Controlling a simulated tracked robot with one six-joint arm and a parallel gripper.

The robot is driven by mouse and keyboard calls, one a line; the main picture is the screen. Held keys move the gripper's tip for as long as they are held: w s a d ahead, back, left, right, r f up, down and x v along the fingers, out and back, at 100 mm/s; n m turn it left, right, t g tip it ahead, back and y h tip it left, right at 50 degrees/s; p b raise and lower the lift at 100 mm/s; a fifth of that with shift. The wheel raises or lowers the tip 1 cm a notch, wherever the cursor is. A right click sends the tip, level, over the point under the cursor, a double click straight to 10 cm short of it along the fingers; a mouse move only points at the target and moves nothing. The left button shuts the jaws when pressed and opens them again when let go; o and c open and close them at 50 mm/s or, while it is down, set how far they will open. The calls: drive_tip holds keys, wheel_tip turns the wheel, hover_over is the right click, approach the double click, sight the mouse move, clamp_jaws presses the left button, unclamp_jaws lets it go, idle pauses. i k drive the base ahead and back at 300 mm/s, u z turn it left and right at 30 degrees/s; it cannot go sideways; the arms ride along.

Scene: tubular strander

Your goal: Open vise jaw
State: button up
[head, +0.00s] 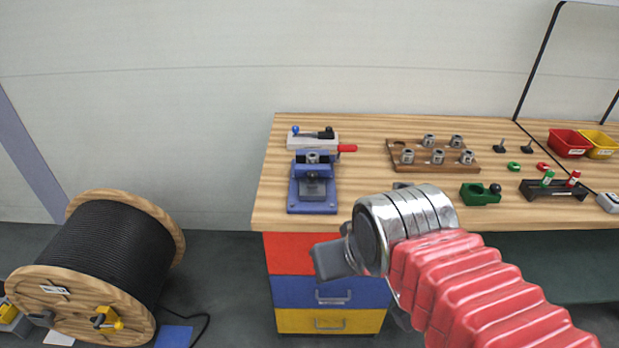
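The blue vise (313,190) stands near the left end of the wooden workbench. A small metal cylindrical part (312,157) sits at its jaws; I cannot tell whether the jaws grip it. A red handle (347,148) sticks out to the right of the vise. A grey block with a blue knob and a black lever is at its back. My gripper (345,262) is in front of the bench's front edge, to the right of and nearer than the vise, and apart from it. My chrome wrist hides much of the gripper, so its opening is unclear.
A wooden rack (432,157) with several metal parts stands right of the vise. Farther right are a green fixture (480,194), a black marker holder (553,190), a red bin (569,143) and a yellow bin (600,147). A cable reel (105,250) stands on the floor at left.

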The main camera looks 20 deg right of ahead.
sight(312, 172)
drive_tip(key=u, duration=0.5)
drive_tip(key=k, duration=1.2)
drive_tip(key=u, duration=0.55)
drive_tip(key=i, duration=1.5)
drive_tip(key=z, duration=1)
drive_tip(key=i, duration=0.9)
drive_tip(key=z, duration=0.6)
